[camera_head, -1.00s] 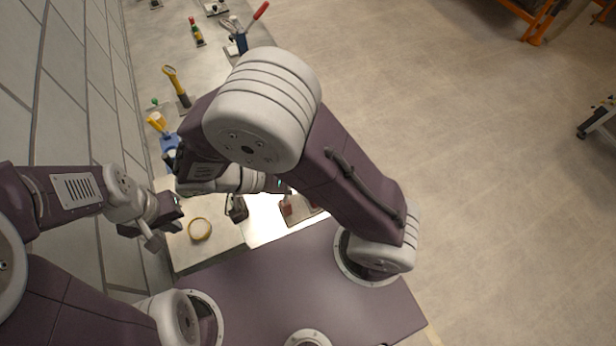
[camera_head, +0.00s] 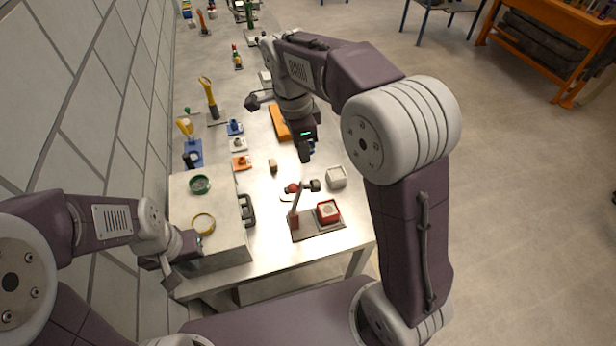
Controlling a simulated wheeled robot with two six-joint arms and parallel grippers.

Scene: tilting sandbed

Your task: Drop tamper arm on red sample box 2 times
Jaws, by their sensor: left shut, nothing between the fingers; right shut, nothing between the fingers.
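The tamper stand (camera_head: 305,236) is a dark plate near the table's front right. A red post (camera_head: 294,219) rises from it. The tamper arm (camera_head: 303,187) runs from the post's top, with a red knob and a dark head; the head is above and left of the red sample box, apart from it. The red sample box (camera_head: 328,211) sits on the plate's right side. My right gripper (camera_head: 306,153) is shut and empty, over the table behind the tamper arm. My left gripper (camera_head: 181,257) is shut and empty by the grey block's front left.
A grey block (camera_head: 215,239) bears a yellow ring (camera_head: 203,223) and a green ring (camera_head: 200,184). A white box (camera_head: 336,177) stands behind the red box. An orange bar (camera_head: 279,122) and several small tools lie further back. A wall runs along the left.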

